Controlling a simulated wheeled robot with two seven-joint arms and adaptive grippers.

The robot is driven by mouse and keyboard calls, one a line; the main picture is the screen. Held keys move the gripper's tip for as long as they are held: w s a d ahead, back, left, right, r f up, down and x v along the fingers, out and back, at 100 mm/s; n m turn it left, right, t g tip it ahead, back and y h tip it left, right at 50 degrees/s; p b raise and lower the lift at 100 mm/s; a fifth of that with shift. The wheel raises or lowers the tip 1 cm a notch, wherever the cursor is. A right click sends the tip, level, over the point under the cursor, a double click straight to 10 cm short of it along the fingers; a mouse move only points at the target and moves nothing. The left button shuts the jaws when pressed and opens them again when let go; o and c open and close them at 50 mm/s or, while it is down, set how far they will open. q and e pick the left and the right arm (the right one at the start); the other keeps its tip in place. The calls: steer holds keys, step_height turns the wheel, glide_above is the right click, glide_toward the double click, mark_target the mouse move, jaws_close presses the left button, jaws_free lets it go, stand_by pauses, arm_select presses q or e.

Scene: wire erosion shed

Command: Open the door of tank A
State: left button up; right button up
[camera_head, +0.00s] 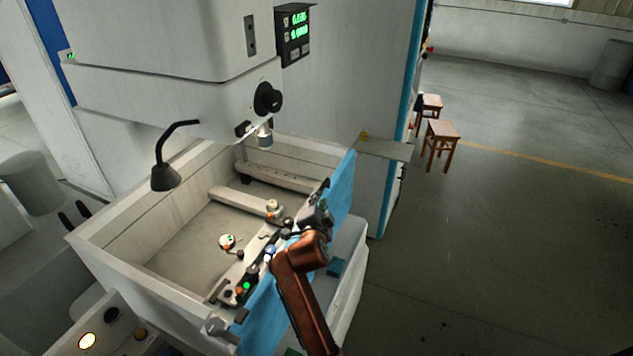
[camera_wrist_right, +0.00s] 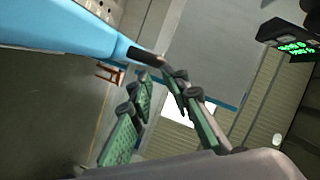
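Tank A appears to be the open-topped pale tank (camera_head: 150,220) under the machine head, though I see no label. Its blue door (camera_head: 342,185) stands upright along the tank's right side and looks shut. The door's blue top edge also shows in the right wrist view (camera_wrist_right: 75,32), with a dark handle-like piece (camera_wrist_right: 146,56) at its end. My copper right arm reaches over the door, with the right gripper (camera_head: 316,216) at its top edge. In the wrist view its green-padded fingers (camera_wrist_right: 159,84) are apart, tips close to the dark piece; contact is unclear. My left gripper is not in view.
Fittings, including a white round piece (camera_head: 227,241), lie in the tank and along its door side. A black lamp (camera_head: 165,177) hangs over the tank. A control panel (camera_head: 100,335) is at bottom left. The floor right of the door is clear; wooden stools (camera_head: 441,132) stand farther back.

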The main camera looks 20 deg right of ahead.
mark_target(323, 186)
steer(key=shift+w+d+r, duration=0.1)
steer(key=shift+d+r, duration=0.05)
steer(key=shift+d, duration=0.05)
steer(key=x, duration=0.3)
steer(key=shift+w+r+p, duration=0.1)
steer(key=shift+w+p, duration=0.15)
steer(key=shift+p, duration=0.05)
steer(key=x, duration=0.3)
steer(key=shift+d, duration=0.3)
steer(key=shift+w+d, duration=0.1)
steer(key=shift+w, duration=0.35)
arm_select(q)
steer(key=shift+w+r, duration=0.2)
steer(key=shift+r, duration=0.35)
arm_select(e)
steer(key=shift+f, duration=0.25)
jaws_close()
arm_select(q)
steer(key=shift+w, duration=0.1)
